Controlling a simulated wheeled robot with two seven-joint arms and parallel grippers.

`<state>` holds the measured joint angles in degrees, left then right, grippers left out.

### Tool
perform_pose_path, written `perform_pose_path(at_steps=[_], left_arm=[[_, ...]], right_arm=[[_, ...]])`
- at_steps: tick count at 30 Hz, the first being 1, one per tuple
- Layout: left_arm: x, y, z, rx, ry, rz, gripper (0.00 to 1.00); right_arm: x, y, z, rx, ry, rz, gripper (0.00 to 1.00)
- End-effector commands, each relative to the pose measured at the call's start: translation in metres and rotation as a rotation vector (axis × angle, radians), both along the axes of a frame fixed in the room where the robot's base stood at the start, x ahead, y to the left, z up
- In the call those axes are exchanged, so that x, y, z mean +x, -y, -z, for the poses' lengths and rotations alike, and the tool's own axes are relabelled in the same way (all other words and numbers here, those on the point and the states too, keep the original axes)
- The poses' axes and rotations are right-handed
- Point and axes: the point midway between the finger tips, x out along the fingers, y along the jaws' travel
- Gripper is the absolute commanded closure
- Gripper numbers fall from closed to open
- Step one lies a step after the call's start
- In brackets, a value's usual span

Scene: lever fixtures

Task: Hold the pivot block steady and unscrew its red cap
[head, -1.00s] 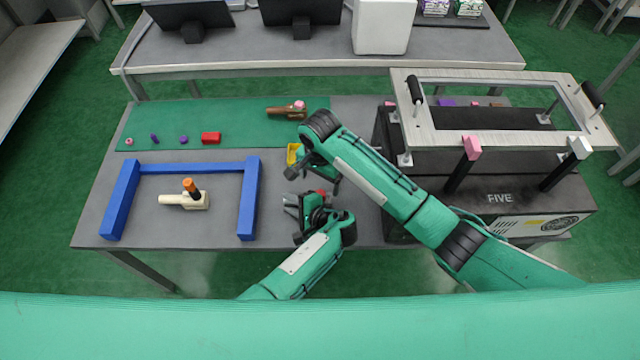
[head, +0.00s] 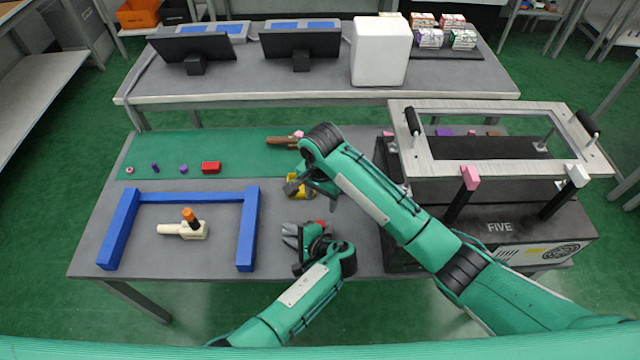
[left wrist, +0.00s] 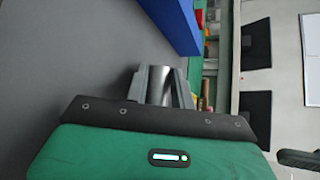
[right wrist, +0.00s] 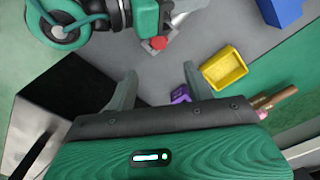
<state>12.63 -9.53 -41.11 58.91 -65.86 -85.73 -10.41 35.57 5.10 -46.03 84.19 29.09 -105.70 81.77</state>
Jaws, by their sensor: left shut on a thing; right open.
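The pivot block (right wrist: 146,48) is grey and carries a red cap (right wrist: 158,42); the cap also shows in the head view (head: 320,223). My left gripper (head: 292,236) is shut on the block low over the table, and hides much of it. In the left wrist view a silvery part of the block (left wrist: 158,84) sits between the fingers of my left gripper (left wrist: 160,88). My right gripper (right wrist: 157,88) is open and empty, with its fingers apart from the cap. In the head view my right gripper (head: 312,194) is just behind the cap.
A yellow bin (right wrist: 224,68) and a purple piece (right wrist: 180,94) are near my right gripper.

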Motion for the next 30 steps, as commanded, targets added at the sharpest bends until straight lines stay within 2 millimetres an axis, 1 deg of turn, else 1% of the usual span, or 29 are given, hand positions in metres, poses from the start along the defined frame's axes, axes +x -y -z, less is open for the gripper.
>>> perform_pose_path(at_steps=[1,9,15,21,30], left_arm=[[0.000,0.000,0.000,0.000,0.000,0.000,1.00],[0.000,0.000,0.000,0.000,0.000,0.000,1.00],[0.000,0.000,0.000,0.000,0.000,0.000,1.00],[0.000,0.000,0.000,0.000,0.000,0.000,1.00],[0.000,0.000,0.000,0.000,0.000,0.000,1.00]], right_arm=[[-0.001,0.001,0.009,-0.003,-0.003,0.000,0.48],[-0.001,0.001,0.060,-0.003,-0.003,0.000,0.48],[-0.001,0.001,0.091,-0.002,-0.003,0.000,0.48],[-0.001,0.001,0.106,-0.002,-0.001,0.000,0.48],[-0.001,0.000,0.108,-0.001,-0.001,0.000,0.48]])
